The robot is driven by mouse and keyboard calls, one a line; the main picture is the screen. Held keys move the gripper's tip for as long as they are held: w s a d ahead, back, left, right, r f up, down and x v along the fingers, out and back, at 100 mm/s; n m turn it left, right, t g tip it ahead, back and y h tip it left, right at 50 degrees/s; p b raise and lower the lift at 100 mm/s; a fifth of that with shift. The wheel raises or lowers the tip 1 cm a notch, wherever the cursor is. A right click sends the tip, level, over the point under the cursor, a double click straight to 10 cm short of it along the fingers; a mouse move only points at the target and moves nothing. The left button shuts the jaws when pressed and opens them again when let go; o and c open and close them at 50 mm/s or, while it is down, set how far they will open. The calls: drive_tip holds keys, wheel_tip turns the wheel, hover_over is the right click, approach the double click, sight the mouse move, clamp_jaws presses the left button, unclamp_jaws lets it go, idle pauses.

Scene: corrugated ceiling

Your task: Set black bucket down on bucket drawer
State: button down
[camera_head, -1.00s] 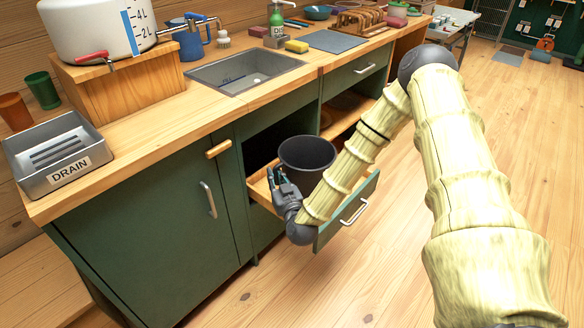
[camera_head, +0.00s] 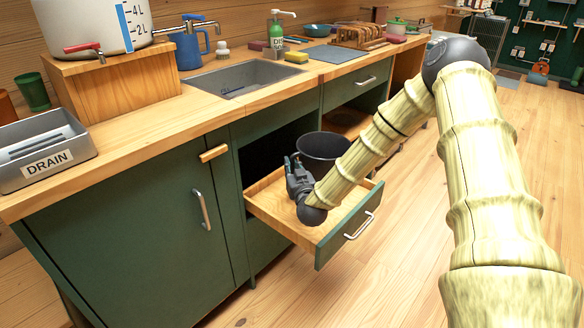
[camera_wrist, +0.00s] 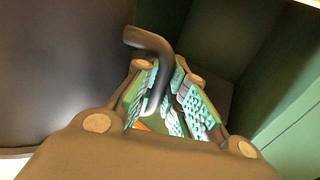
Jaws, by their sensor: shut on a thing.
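The black bucket (camera_head: 322,147) is in or just above the back part of the open bucket drawer (camera_head: 270,213), a shallow wooden tray with a green front. I cannot tell whether its base touches the drawer floor, as my arm hides its lower part. My gripper (camera_head: 293,166) is at the bucket's left side, low over the drawer. In the wrist view my gripper (camera_wrist: 165,105) is shut on a dark curved handle (camera_wrist: 152,62) between its teal pads. The bucket's dark wall (camera_wrist: 60,70) fills the left of that view.
The green cabinet door (camera_head: 140,220) with a metal handle is left of the drawer. The wooden counter with a sink (camera_head: 245,77) is above. The drawer's front part is bare. Open floor (camera_head: 400,260) lies to the right.

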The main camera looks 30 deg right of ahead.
drive_tip(key=shift+f+b, duration=2.1)
drive_tip(key=shift+f, duration=1.4)
drive_tip(key=c, duration=1.4)
unclamp_jaws()
drive_tip(key=shift+r, duration=0.1)
drive_tip(key=shift+s, duration=0.15)
